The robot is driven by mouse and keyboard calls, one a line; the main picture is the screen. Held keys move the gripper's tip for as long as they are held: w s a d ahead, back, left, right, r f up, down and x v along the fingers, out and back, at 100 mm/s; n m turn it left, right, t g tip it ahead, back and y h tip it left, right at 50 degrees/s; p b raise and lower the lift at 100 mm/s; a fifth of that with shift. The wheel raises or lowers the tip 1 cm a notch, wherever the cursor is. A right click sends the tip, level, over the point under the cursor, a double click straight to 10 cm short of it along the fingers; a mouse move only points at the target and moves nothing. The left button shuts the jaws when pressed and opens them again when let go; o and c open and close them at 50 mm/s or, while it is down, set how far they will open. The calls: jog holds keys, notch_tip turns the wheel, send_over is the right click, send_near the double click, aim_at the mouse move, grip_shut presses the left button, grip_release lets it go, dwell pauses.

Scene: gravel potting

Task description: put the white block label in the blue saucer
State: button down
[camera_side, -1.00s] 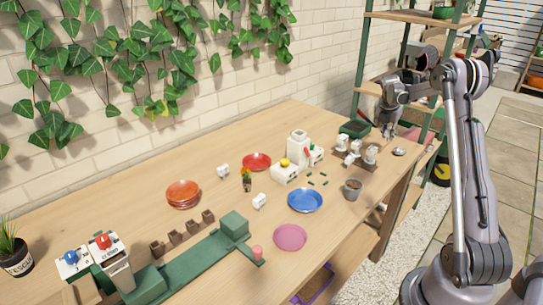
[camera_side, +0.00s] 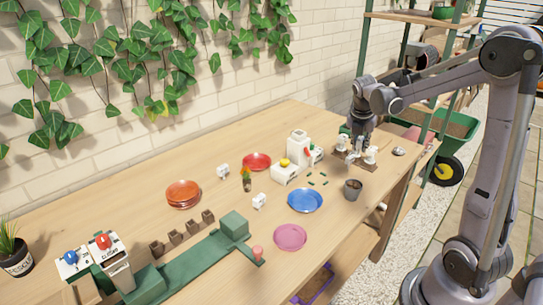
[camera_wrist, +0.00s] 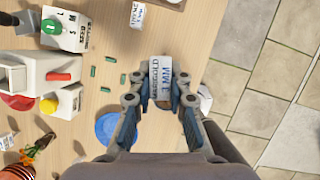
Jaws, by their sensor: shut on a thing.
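My gripper (camera_side: 357,147) is over the brown label rack (camera_side: 369,166) at the right end of the table. In the wrist view my gripper (camera_wrist: 158,98) is shut on a white block label (camera_wrist: 161,75), printed with "MARIGOLD" and "MM". I cannot tell whether the label is clear of the rack. Other white block labels stand at the rack, one (camera_side: 371,154) to the right of my gripper. The blue saucer (camera_side: 305,200) lies on the table to the left and nearer the camera; part of it shows in the wrist view (camera_wrist: 108,125). It looks empty.
A white machine with a yellow button (camera_side: 285,162) and small green pieces (camera_side: 318,174) are left of the rack.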

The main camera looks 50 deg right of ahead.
jog(key=s+a+n, duration=0.2)
jog(key=a, duration=0.8)
send_near(306, 201)
jog(key=shift+w+d+f+t, duration=0.1)
jog(key=shift+d+f+t, duration=0.1)
jog(key=shift+d, duration=0.25)
jog(key=shift+d+f+t, duration=0.1)
jog(key=shift+d+t, duration=0.1)
jog(key=shift+d, duration=0.25)
jog(key=shift+f, duration=1.95)
jog(key=shift+f, duration=0.1)
jog(key=c, duration=1.3)
grip_release()
